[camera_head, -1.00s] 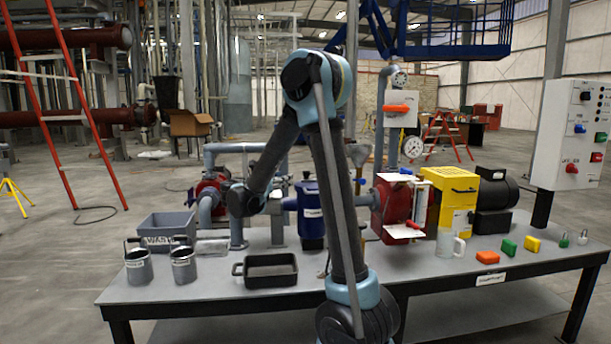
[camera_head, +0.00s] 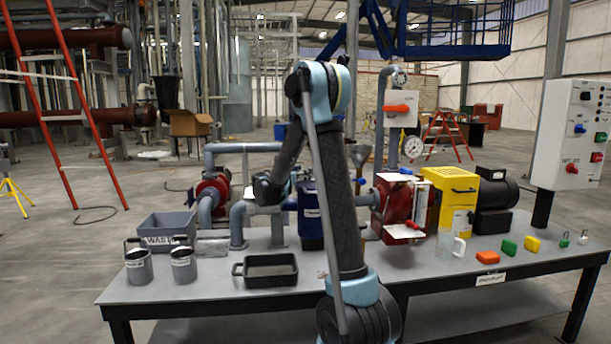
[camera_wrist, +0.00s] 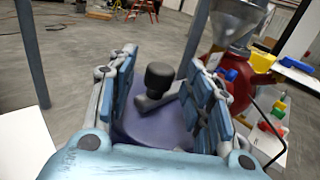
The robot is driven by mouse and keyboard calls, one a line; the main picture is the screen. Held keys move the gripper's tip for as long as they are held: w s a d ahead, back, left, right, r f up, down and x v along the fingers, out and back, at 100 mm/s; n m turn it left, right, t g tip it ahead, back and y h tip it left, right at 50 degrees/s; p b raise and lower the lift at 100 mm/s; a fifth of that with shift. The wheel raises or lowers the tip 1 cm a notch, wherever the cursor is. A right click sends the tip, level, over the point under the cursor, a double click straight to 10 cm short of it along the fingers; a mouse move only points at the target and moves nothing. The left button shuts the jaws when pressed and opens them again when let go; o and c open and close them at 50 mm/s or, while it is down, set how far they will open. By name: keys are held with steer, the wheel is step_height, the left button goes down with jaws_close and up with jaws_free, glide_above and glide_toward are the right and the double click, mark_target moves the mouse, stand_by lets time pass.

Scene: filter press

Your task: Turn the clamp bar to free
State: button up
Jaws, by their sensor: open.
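The blue filter vessel (camera_head: 312,228) stands on the bench, left of the red pump; its top is partly hidden by my arm. In the wrist view its purple-blue lid (camera_wrist: 148,128) lies below my gripper. A dark bar with a round black knob (camera_wrist: 159,77), which looks like the clamp bar (camera_wrist: 150,103), sits over the lid. My gripper (camera_wrist: 162,65) is open, with one blue-padded finger on each side of the knob and bar. I see gaps on both sides; contact is not visible. In the head view the fingers are hard to make out.
A steel funnel (camera_wrist: 238,22) and the red pump (camera_head: 402,208) stand close on the right. Grey pipework (camera_head: 240,215) is on the left. A black tray (camera_head: 270,269), two grey cups and a grey waste bin (camera_head: 165,224) occupy the bench's left part.

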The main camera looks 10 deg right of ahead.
steer(key=shift+x, duration=1.55)
jaws_close()
steer(key=shift+a, duration=0.1)
